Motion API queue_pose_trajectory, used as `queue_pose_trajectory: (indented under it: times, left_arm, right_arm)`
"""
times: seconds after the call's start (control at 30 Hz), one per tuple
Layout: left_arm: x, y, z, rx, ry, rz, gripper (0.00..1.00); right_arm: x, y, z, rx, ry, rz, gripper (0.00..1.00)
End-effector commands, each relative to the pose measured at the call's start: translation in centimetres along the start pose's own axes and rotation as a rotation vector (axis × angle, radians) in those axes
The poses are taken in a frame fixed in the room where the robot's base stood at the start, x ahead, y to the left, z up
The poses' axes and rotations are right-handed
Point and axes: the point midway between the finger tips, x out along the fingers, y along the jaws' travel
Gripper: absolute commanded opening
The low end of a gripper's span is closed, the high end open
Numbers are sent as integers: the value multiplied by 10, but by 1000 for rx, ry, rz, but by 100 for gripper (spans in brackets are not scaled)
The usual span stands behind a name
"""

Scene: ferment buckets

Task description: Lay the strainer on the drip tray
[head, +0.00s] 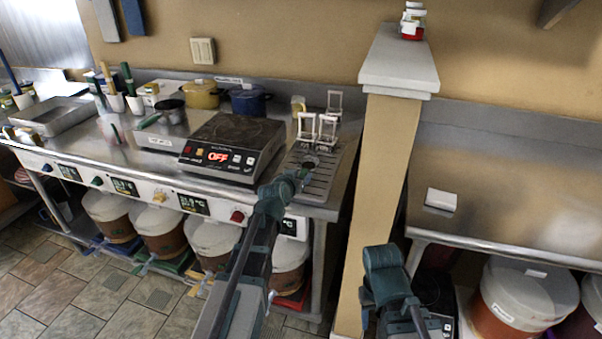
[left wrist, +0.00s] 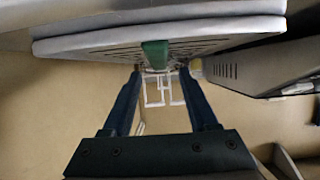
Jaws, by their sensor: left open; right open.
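The drip tray (head: 321,186) is a grey slotted tray at the right end of the steel counter, beside the cooktop. The strainer's green handle (left wrist: 155,54) shows in the left wrist view against the slotted tray surface (left wrist: 95,45), between my open fingers. In the head view a small dark round shape, likely the strainer (head: 309,162), is at the tray, just beyond my left gripper (head: 297,178). My left gripper is open, its tips close to the handle; I cannot tell whether they touch it. My right gripper (head: 384,262) is open and empty, low by the pillar.
The cooktop (head: 233,142) reading OFF stands left of the tray. Several clear wire-handled holders (head: 327,128) stand at the tray's back. A tan pillar (head: 385,170) rises to the right. Lidded buckets (head: 160,235) stand below. The right counter (head: 520,220) is mostly clear.

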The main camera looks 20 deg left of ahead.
Motion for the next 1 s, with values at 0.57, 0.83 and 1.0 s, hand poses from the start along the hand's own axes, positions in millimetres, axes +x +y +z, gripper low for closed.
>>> queue_pose_trajectory:
  times: [0.57,0.83,1.0]
  left_arm:
    - [-95,0,0,-1,-1,0,59]
    - [-94,12,8,5,-36,24,59]
    - [-109,90,68,63,-309,163,59]
  right_arm:
    - [-36,4,2,1,0,0,50]
    - [-36,3,2,0,0,0,50]
    - [-36,3,2,1,0,0,50]
